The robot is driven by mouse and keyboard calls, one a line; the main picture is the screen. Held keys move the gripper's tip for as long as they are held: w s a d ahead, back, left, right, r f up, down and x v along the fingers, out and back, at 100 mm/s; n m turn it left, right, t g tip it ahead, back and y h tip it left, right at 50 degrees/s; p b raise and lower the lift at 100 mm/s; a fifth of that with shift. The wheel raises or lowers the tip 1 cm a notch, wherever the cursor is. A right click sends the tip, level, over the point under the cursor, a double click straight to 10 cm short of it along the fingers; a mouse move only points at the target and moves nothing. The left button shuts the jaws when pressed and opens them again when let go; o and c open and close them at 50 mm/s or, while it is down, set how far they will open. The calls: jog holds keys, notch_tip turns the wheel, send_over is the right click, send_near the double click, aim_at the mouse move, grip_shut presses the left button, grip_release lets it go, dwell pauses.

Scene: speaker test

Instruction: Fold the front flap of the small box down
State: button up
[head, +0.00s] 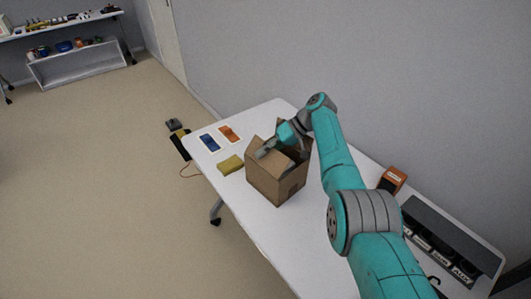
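The small box (265,182) is brown cardboard and stands upright on the white table. Some of its flaps stick up around the top; which one is the front flap I cannot tell for certain. My gripper (264,153) is low over the top of the box, at its left rim. The fingers are small and dark here, and I cannot tell whether they are open, shut, or touching a flap. My teal arm comes in from the lower right and hides the right rear of the box.
To the right are an orange-and-black device (392,180) and a dark labelled panel (440,240). A wall runs behind.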

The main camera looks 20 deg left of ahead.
jog(key=v, duration=0.7)
jog(key=shift+r, duration=0.2)
jog(key=shift+w+d, duration=0.1)
jog(key=shift+d, duration=0.1)
